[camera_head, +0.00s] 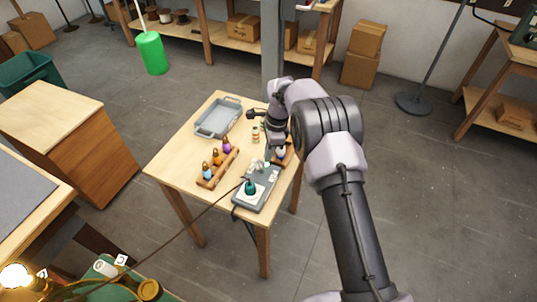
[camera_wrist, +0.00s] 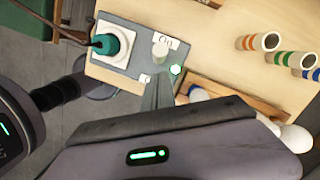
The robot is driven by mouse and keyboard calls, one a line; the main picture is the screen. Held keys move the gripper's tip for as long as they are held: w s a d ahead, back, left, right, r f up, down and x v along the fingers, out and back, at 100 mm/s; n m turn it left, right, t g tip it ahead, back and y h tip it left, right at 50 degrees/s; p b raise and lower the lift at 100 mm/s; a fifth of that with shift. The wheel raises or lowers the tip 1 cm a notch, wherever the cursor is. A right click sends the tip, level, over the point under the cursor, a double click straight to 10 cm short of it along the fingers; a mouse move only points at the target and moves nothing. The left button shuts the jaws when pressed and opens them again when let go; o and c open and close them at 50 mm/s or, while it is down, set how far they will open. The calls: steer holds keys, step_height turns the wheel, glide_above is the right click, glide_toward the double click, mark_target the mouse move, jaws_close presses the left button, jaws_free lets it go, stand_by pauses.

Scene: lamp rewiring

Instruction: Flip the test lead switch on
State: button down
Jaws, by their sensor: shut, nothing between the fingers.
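The test lead switch panel is a grey box (camera_head: 262,196) on the small wooden table, also filling the upper left of the wrist view (camera_wrist: 117,78). A teal plug (camera_wrist: 104,44) with a dark lead sits in its white square socket; it shows in the head view too (camera_head: 250,187). A pale switch knob (camera_wrist: 160,52) stands between two small white labels, whose text I cannot read. A green light (camera_wrist: 176,70) glows beside it. My gripper (camera_wrist: 158,92) is shut and empty, its tips close to the knob; I cannot tell whether they touch it.
On the table (camera_head: 188,139) are a grey tray (camera_head: 218,118) and a wooden rack (camera_head: 208,181) of coloured bulbs. Striped cylinders (camera_wrist: 258,42) stand right of the panel in the wrist view. A wooden holder (camera_wrist: 230,92) with bulbs lies close beside my gripper. A lit bulb (camera_head: 15,276) glows lower left.

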step_height(320, 180, up, 11)
steer(key=w+d+p, duration=0.2)
steer(key=w, duration=0.1)
steer(key=shift+d, duration=0.1)
stand_by(0.5)
